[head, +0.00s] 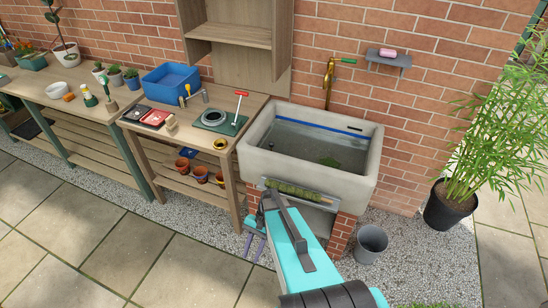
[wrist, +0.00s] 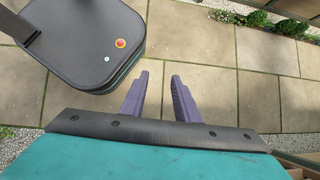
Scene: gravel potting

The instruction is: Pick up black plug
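I cannot make out a black plug for certain in either view. The stone sink (head: 255,162) stands against the brick wall and seems to hold water. A dark greenish patch (head: 330,162) shows inside it, too small to identify. A small dark mark (head: 355,128) is high on the sink's back wall; it may be a slot. My gripper (head: 254,247) hangs in front of the sink's lower left, outside it, with purple fingers. In the wrist view my gripper (wrist: 162,77) is open and empty over paving.
A brass tap (head: 329,75) rises behind the sink. A wooden bench (head: 153,131) to the left carries a blue tub (head: 171,80) and a red-handled tool (head: 239,106). A grey bucket (head: 371,243) stands on gravel right of the sink, near a potted bamboo (head: 449,208).

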